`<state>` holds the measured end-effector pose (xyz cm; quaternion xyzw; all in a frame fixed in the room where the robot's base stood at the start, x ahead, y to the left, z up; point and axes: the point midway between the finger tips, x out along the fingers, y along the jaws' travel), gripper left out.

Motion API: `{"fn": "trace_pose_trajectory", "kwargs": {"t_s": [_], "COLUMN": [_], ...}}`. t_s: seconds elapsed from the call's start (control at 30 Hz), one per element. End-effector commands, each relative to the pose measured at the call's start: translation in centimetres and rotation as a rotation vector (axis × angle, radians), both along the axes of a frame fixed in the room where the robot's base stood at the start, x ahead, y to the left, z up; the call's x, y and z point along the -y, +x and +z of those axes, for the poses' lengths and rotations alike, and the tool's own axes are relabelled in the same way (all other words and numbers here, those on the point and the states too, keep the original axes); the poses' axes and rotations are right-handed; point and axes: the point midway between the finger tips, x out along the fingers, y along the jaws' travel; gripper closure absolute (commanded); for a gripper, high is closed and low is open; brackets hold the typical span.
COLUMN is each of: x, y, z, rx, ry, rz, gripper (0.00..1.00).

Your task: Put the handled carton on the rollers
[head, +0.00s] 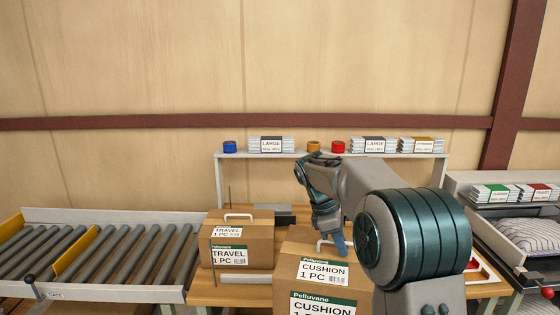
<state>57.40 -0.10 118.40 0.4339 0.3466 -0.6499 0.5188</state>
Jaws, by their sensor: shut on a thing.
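A brown carton marked CUSHION 1 PC (300,262) stands at the front of the wooden bench, its lower part cut off by the picture edge. My gripper (340,244) is at its top, shut on its white handle (321,244), which is partly hidden by the fingers. A smaller brown carton marked TRAVEL 1 PC (220,246) stands upright to the left, with a free white handle (239,216). The grey rollers (130,262) run along the left, past the bench's left end.
A yellow bar (76,252) lies across the rollers, and a gate with a black knob (30,279) is at their front. A shelf (330,155) with tape rolls and packs stands behind. The rollers right of the yellow bar are clear. The TRAVEL carton stands between the CUSHION carton and the rollers.

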Motion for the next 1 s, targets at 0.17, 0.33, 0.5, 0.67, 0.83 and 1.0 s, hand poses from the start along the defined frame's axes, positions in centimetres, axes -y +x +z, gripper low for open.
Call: {"fn": "trace_pose_trajectory", "kwargs": {"t_s": [0.17,0.33,0.5,0.67,0.83,1.0], "x": [0.1,0.2,0.3,0.2,0.2,0.2], "y": [-0.2,-0.9,-2.4,-4.0,-5.6,-6.8], "z": [-3.9,-9.0,-14.9,-19.4,-22.6,-24.8], "rx": [-0.005,-0.007,-0.009,-0.005,-0.003,-0.003], "ry": [-0.001,-0.002,-0.003,-0.001,-0.002,-0.001], "rz": [-0.149,-0.369,-0.646,-0.891,-1.082,-1.216], "gripper": [1.00,1.00,1.00,1.00,1.00,1.00]}}
